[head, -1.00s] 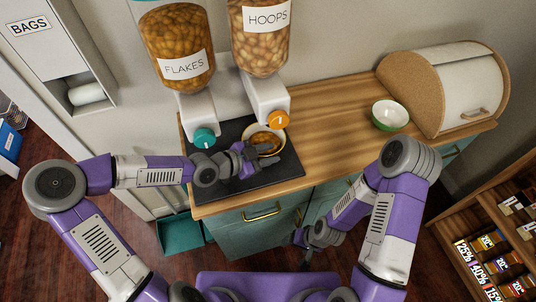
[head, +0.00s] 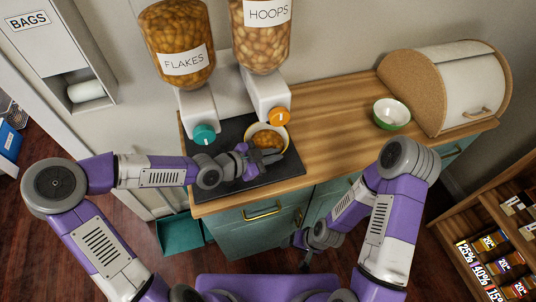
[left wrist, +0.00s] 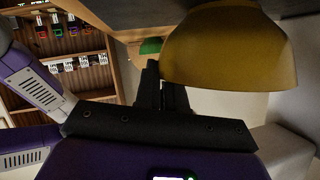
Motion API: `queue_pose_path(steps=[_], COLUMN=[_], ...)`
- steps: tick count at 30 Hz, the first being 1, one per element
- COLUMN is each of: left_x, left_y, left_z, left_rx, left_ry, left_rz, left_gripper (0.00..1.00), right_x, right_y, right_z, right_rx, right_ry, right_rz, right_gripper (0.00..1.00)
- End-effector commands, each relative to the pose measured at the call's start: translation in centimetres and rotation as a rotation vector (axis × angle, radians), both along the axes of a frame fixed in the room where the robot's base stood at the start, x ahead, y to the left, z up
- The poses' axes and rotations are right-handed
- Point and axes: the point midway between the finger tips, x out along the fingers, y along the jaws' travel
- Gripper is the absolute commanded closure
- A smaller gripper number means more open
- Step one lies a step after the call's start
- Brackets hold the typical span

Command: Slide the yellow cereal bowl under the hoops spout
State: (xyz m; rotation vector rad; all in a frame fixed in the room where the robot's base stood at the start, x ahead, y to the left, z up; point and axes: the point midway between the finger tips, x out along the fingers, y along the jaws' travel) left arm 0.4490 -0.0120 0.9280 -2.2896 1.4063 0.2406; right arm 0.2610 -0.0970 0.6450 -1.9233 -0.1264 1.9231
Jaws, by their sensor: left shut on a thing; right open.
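The yellow bowl (head: 284,134) holds orange-brown cereal and sits on the dark mat (head: 225,178), just below the hoops spout with its orange knob (head: 278,117). It also shows large in the left wrist view (left wrist: 230,50). The hoops dispenser (head: 262,35) stands behind it. My left gripper (head: 266,158) is at the bowl's near side, shut on its rim; in the left wrist view, its dark fingers (left wrist: 160,88) meet the bowl's edge. My right gripper (head: 304,252) is open and empty, low in front of the cabinet.
The flakes dispenser (head: 178,45) with a teal knob (head: 204,134) stands left of the hoops. A green-and-white bowl (head: 391,114) stands right, beside the bread box (head: 455,88). The wooden counter (head: 330,130) between is clear. A teal drawer or bin (head: 180,233) sticks out below left.

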Motion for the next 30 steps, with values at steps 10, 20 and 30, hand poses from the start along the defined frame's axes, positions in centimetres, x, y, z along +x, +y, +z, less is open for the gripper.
queue_pose_path(steps=[10, 20, 30], left_x=[-0.8, -0.8, -0.8], left_y=[-1.5, -1.5, -1.5], left_z=[-0.2, -0.1, -0.1], left_rx=[0.002, 0.000, 0.000], left_ry=[0.002, 0.003, 0.001], left_rz=[-0.009, -0.009, -0.008], left_gripper=[1.00, 0.79, 0.61], right_x=[0.0, 0.0, 0.0], right_y=[0.0, 0.0, 0.0], right_z=[-1.4, -1.3, -1.3], right_rx=[0.000, 0.000, 0.000], right_ry=[0.000, 0.000, 0.000], right_rz=[0.000, 0.000, 0.000], right_gripper=[0.23, 0.23, 0.23])
